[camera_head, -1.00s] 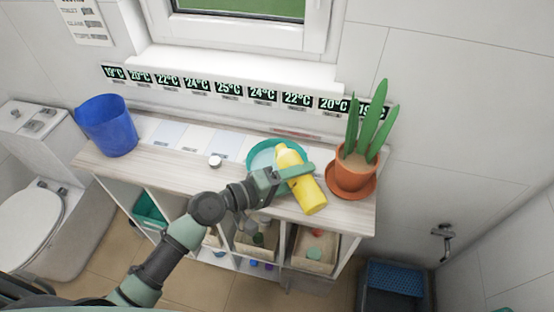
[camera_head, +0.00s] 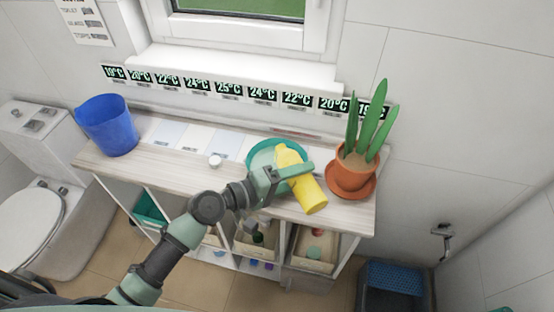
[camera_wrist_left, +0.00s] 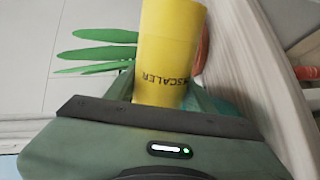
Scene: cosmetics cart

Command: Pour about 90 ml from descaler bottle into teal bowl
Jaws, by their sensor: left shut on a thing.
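My left gripper (camera_head: 287,173) is shut on the yellow descaler bottle (camera_head: 309,194) and holds it over the right half of the cart top. The bottle is tilted, its neck end up and left over the teal bowl (camera_head: 258,152), its base toward the lower right. In the left wrist view the bottle (camera_wrist_left: 168,45) shows part of its "DESCALER" lettering. The bowl stands on the cart top, partly hidden behind the bottle and gripper. Any liquid stream is too small to tell. My right gripper is not in view.
A potted plant (camera_head: 352,172) in a terracotta pot stands close right of the bottle. A blue bin (camera_head: 107,125) is at the left end of the cart top (camera_head: 180,165). Crates sit on shelves below.

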